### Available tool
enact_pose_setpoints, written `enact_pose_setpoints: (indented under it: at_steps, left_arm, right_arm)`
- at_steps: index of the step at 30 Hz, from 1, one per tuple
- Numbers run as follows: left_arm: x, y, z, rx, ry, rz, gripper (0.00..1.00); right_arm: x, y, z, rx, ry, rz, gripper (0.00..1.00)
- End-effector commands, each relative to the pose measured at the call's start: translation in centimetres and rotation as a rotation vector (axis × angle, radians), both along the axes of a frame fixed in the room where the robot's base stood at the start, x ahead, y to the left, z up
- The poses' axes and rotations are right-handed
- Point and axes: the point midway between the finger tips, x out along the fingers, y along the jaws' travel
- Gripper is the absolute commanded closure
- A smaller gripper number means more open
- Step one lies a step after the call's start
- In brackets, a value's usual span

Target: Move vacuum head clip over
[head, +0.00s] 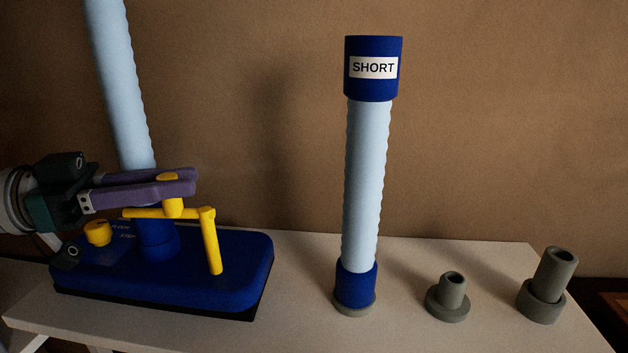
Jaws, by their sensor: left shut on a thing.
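The blue vacuum head (220,272) lies on the left part of the table, with a light blue hose (125,90) rising from its blue collar (155,235). A yellow clip (180,213) with a bent arm is at the collar, its long leg (212,243) reaching down toward the top of the head. My left gripper (180,182) comes in from the left, its purple fingers shut on the upper yellow part of the clip. The fingers hide part of the clip and the collar. My right gripper is not in view.
A short hose labelled SHORT (361,185) stands upright in a grey base at the table's middle. Two grey fittings (449,298) and (543,287) stand to its right. The table (290,290) is clear between the head and short hose. A brown wall is behind.

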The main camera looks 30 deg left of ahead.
Motion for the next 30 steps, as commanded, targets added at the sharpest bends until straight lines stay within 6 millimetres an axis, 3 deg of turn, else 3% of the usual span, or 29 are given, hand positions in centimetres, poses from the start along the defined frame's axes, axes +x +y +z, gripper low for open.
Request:
enact_pose_setpoints:
  at_steps: [12, 13, 21, 30]
  left_arm:
    - [0.01, 0.01, -0.01, 0.0, 0.001, -0.006, 1.0]
    - [0.01, 0.01, -0.02, 0.0, 0.001, -0.006, 0.73]
    - [0.01, 0.0, -0.01, 0.0, 0.0, -0.006, 0.43]
    - [0.02, 0.02, -0.03, 0.001, 0.001, -0.005, 0.43]
  right_arm:
    - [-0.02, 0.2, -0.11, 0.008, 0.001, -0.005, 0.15]
    - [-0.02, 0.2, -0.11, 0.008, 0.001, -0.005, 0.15]
    - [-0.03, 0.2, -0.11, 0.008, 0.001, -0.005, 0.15]
    - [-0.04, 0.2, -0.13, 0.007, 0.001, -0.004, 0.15]
